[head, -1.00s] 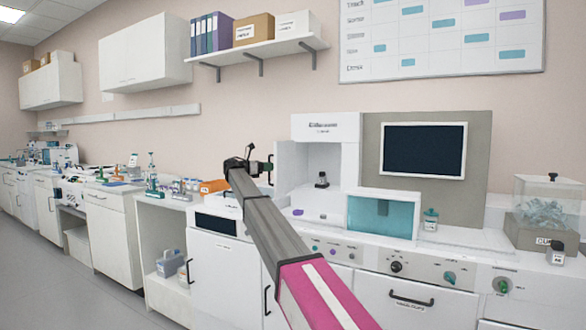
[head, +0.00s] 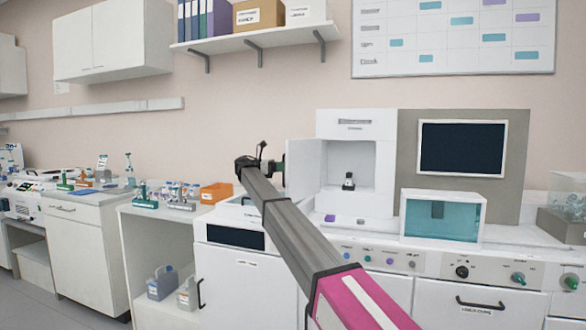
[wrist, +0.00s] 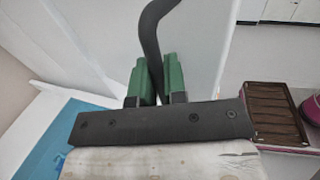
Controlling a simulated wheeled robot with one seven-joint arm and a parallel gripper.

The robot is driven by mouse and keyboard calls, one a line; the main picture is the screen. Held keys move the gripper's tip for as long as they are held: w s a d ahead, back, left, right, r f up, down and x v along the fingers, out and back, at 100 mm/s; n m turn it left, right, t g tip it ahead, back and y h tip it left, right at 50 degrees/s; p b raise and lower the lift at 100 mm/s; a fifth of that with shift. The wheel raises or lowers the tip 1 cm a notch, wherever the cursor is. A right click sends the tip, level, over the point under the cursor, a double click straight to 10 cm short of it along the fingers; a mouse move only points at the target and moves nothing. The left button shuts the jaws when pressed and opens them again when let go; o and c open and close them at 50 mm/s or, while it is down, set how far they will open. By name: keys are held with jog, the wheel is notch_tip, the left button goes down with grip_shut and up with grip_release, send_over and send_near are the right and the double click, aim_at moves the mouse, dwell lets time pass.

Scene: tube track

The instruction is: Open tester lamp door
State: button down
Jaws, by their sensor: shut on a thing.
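The tester (head: 355,130) is a white cabinet with a lit chamber, joined to a grey panel with a dark screen (head: 462,148). Its white door (head: 303,168) stands open, swung out at the left of the chamber. My gripper (head: 284,170) is at the outer side of the door. In the wrist view, the green fingers of my gripper (wrist: 157,88) are shut on a dark curved handle (wrist: 152,38) in front of the white door panel (wrist: 200,45). The handle's lower end is hidden between the fingers.
A teal-fronted clear box (head: 443,215) stands on the counter right of the chamber. A control panel with knobs (head: 462,272) runs below. An orange bin (head: 215,193) and tube racks stand on the left counter. A wall shelf (head: 255,38) hangs above.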

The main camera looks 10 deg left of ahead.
jog(key=shift+w, duration=0.15)
dwell(0.3)
jog(key=c, duration=1.2)
grip_release()
